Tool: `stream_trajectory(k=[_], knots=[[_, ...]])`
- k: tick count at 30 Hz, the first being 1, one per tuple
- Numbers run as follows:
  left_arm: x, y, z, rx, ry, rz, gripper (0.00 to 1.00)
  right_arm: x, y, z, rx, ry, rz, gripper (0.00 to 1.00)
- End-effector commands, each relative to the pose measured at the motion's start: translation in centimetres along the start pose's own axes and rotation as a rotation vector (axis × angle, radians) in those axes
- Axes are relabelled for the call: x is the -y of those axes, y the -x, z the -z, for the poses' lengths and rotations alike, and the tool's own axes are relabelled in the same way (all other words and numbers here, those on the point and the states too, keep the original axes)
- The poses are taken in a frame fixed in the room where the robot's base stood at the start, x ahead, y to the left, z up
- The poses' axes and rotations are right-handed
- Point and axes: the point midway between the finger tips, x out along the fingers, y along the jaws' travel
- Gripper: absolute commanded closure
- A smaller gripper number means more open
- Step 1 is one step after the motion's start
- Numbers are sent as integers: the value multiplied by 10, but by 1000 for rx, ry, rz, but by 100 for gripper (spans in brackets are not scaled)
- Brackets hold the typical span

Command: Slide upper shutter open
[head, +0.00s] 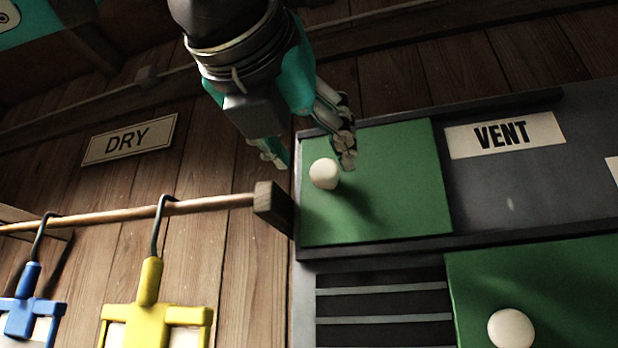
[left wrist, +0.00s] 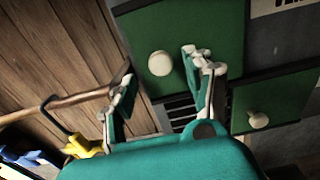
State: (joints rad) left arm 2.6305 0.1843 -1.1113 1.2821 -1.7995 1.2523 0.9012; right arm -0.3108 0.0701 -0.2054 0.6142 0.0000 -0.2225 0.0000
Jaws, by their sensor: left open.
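The upper shutter (head: 400,180) is a green panel with a round cream knob (head: 323,173) near its left side. It sits at the left end of its dark frame and also shows in the left wrist view (left wrist: 205,22). My left gripper (head: 311,155) is open, with one finger on each side of the knob in the picture. In the left wrist view the knob (left wrist: 160,63) shows between the two fingers, nearer the right one. I cannot tell whether either finger touches it. My right gripper is not in view.
A lower green shutter (head: 555,275) with its own knob (head: 511,328) stands right of open slats (head: 380,304). A VENT label (head: 505,134) is right of the upper shutter. A wooden rail (head: 110,217) with hanging blue (head: 32,285) and yellow (head: 150,285) frames ends close by, under a DRY sign (head: 130,139).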

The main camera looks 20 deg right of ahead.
Motion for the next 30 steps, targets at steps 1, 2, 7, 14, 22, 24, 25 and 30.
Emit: stream_trajectory(k=[1,2,7,14,22,24,25,30], knots=[[0,-12,-4,-4,-2,0,47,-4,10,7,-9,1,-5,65],[1,-18,-4,-3,-1,0,47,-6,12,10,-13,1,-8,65],[0,-45,-3,-2,-1,0,47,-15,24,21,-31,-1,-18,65],[0,-61,-1,0,1,0,47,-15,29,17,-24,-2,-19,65],[0,-62,0,1,0,0,47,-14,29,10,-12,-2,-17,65],[0,-62,0,1,0,0,56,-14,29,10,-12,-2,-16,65],[0,-62,0,0,0,0,60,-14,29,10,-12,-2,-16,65],[0,-62,0,0,0,0,82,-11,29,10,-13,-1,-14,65]])
